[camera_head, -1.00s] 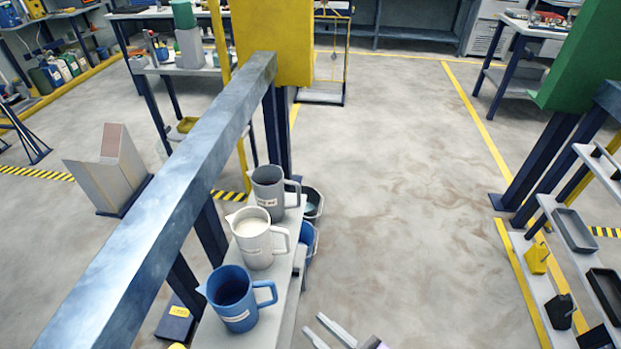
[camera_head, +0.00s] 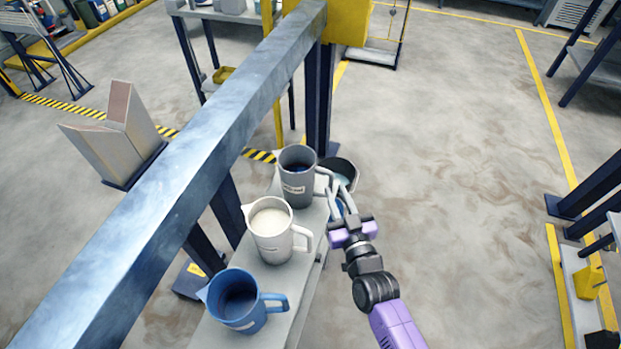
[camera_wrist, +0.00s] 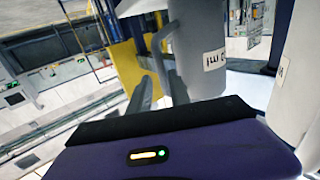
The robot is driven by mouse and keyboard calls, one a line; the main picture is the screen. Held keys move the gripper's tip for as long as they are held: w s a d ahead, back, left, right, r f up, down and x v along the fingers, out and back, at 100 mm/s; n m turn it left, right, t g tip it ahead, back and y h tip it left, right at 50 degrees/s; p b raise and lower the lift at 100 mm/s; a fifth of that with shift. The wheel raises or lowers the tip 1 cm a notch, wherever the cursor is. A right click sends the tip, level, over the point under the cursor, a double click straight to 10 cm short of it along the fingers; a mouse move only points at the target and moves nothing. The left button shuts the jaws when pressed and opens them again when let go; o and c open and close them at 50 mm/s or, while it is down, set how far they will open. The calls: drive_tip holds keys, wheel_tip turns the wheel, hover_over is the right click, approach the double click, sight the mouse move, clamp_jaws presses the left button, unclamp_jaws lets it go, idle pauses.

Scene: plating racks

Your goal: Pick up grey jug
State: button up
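The grey jug (camera_head: 298,186) stands upright at the far end of a narrow shelf, dark inside, with a white label and its handle to the right. My gripper (camera_head: 329,186) is at the handle side of the jug, with its two fingers apart. In the wrist view the grey jug (camera_wrist: 203,55) is close ahead. Its handle (camera_wrist: 160,50) lines up with the gap between the fingers (camera_wrist: 160,88). Contact with the handle cannot be told.
A white jug (camera_head: 271,236) with pale contents stands just nearer on the shelf (camera_head: 283,273), and a blue jug (camera_head: 237,308) nearer still. A large metal beam (camera_head: 160,205) runs along the left. A dark bucket (camera_head: 348,166) is beyond my fingers. Open floor lies right.

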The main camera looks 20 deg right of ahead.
sight(327, 174)
drive_tip(key=shift+w+r, duration=0.15)
drive_tip(key=shift+w, duration=3.4)
drive_tip(key=shift+a, duration=0.1)
clamp_jaws()
drive_tip(key=shift+r, duration=0.15)
